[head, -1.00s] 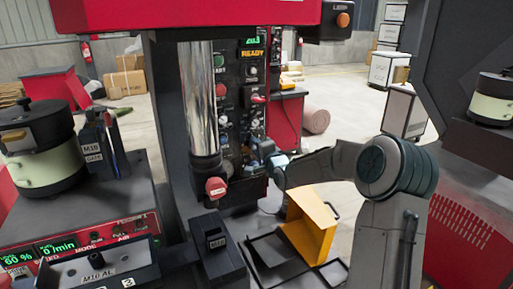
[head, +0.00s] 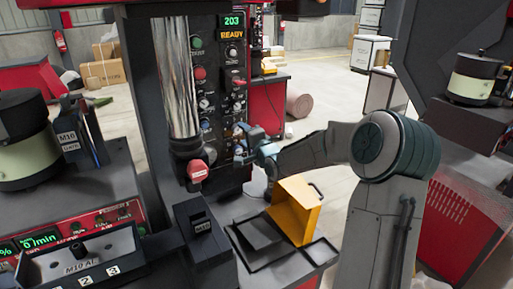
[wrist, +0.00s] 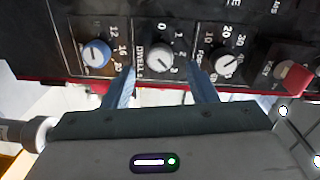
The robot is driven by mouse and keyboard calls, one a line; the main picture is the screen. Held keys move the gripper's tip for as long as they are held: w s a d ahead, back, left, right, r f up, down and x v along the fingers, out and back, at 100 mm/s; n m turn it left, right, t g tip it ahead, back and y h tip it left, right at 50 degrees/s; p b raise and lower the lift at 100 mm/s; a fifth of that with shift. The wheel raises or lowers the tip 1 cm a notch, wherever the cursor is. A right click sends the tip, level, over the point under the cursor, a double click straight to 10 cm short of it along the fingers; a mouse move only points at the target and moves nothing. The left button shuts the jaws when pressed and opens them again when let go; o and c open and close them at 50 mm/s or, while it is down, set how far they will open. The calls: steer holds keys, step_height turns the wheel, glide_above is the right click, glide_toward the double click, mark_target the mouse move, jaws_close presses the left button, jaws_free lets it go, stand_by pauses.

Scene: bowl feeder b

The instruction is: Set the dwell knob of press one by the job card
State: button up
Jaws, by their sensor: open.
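The dwell knob (wrist: 159,62) is a small grey dial labelled DWELL in the wrist view, with a scale running from 0 to 3 around it. My gripper (wrist: 160,76) is open, its two blue fingers on either side below the knob; I cannot tell whether they touch it. The knob's exact setting is too small to read surely. In the head view my gripper (head: 243,142) is at the lower part of the black control panel (head: 218,100) and hides the knob there. The panel display (head: 232,21) reads 203 above READY. I cannot make out a job card.
A blue-capped knob (wrist: 97,54) is left of the dwell knob and another grey knob (wrist: 224,63) right of it. A yellow bin (head: 294,210) stands below my arm.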

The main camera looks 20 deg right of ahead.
steer(key=v, duration=0.9)
steer(key=shift+s, duration=0.3)
